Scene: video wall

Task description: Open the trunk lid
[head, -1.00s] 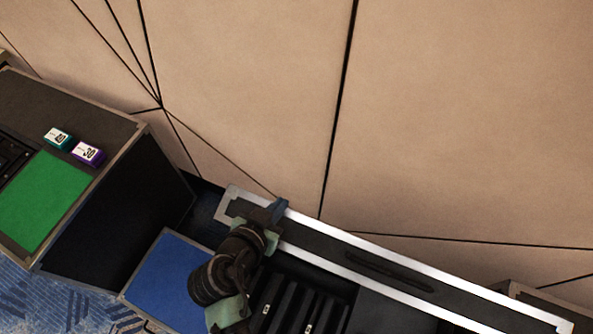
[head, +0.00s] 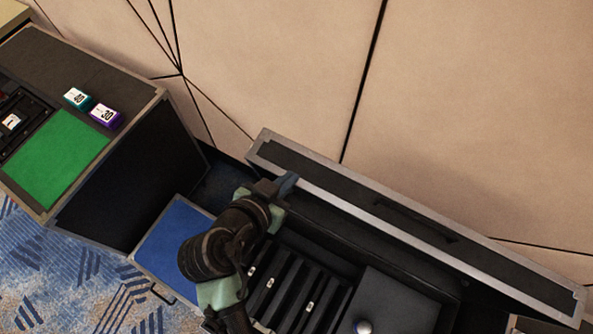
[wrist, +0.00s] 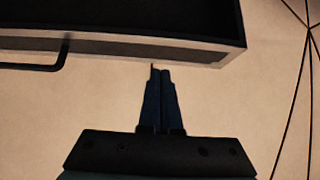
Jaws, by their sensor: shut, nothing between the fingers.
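The trunk lid (head: 345,190) is a long black panel with a silver rim and a dark handle, standing raised along the wall behind the open trunk. My gripper (head: 287,184) is at the lid's left part, by its lower silver edge. In the wrist view my gripper (wrist: 161,68) has its dark fingers together and empty, with the tips at the silver rim of the lid (wrist: 190,50). I cannot tell whether they touch it. The lid's handle (wrist: 45,67) shows to the left there. My arm hides part of the trunk's left end.
The trunk holds black slotted dividers (head: 290,290) and a dark panel with a round knob (head: 363,327). A blue-topped case (head: 180,240) stands to its left. Beyond is a black case (head: 130,190) with a green mat (head: 55,160) and small teal and purple boxes (head: 105,116). The wall is close behind.

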